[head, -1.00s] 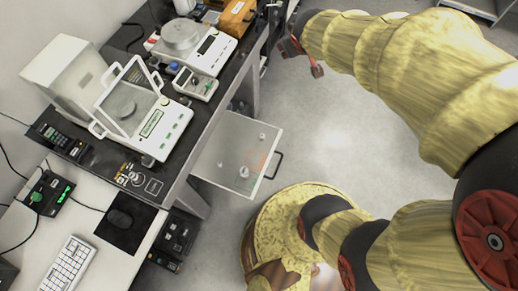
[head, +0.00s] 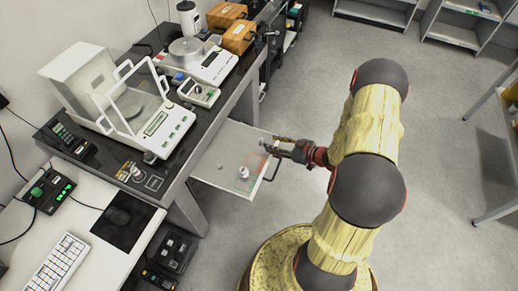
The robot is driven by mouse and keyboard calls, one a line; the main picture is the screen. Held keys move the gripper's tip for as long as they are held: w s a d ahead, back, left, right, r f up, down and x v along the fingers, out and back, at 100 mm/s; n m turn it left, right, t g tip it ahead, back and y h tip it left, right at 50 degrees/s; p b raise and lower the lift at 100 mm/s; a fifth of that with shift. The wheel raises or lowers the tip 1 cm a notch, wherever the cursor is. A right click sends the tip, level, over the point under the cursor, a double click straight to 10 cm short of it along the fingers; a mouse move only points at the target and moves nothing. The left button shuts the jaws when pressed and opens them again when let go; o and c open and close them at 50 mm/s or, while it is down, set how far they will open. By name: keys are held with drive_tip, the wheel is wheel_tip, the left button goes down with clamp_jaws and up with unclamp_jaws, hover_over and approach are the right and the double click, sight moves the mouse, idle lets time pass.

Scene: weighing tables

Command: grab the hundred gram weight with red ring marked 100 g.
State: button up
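An open pull-out drawer (head: 212,171) under the dark bench holds small silver weights. One weight (head: 243,172) stands near the drawer's front, with a small reddish patch beside it. A ring or a 100 g mark is too small to read on any weight. My gripper (head: 268,145) is over the drawer's right edge, near its handle, above and right of that weight. Its two fingers look spread and I see nothing between them. A second weight seen earlier near there is hard to make out beside the fingertips.
Balances (head: 155,125) and a small meter (head: 199,92) stand on the dark bench (head: 185,140) above the drawer. The drawer handle (head: 277,170) sticks out at its front. Wooden boxes (head: 238,37) are at the back. The floor right of my arm is clear, with shelves beyond.

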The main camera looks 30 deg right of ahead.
sight(261, 140)
drive_tip(key=shift+w+a+f, duration=0.25)
drive_tip(key=shift+w, duration=0.05)
drive_tip(key=b+x, duration=0.1)
drive_tip(key=x, duration=0.2)
drive_tip(key=b+x, duration=0.2)
drive_tip(key=x, duration=0.1)
drive_tip(key=shift+d+f, duration=0.2)
drive_tip(key=shift+f, duration=0.1)
drive_tip(key=shift+w+a, duration=0.15)
drive_tip(key=shift+w, duration=0.25)
drive_tip(key=c, duration=0.3)
clamp_jaws()
